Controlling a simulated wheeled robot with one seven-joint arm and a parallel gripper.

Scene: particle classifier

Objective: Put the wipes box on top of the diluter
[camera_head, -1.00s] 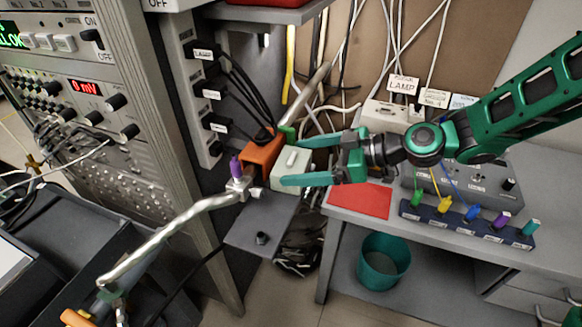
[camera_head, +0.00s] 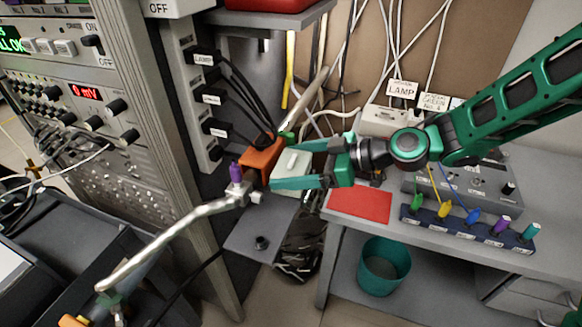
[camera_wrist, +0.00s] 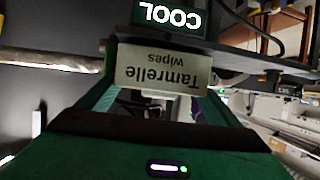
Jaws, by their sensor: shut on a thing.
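The wipes box (camera_head: 292,162) is a small pale grey-green box with a white slot on top. In the wrist view the box (camera_wrist: 160,68) shows upside-down "Tamrelle wipes" lettering. My gripper (camera_head: 290,165) is shut on it, with one green finger on either side. The box is close beside an orange block (camera_head: 262,158) near the small grey shelf; I cannot tell whether they touch. No label in view names the diluter, so I cannot tell for sure which thing it is. A dark green block marked "COOL" (camera_wrist: 168,14) shows just beyond the box in the wrist view.
A purple-tipped metal fitting with a bent silver pipe (camera_head: 170,230) stands left of the box. The grey shelf (camera_head: 258,240) is mostly bare. A red mat (camera_head: 360,204) and a blue socket strip (camera_head: 470,228) lie on the right bench. A teal bin (camera_head: 384,275) is below.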

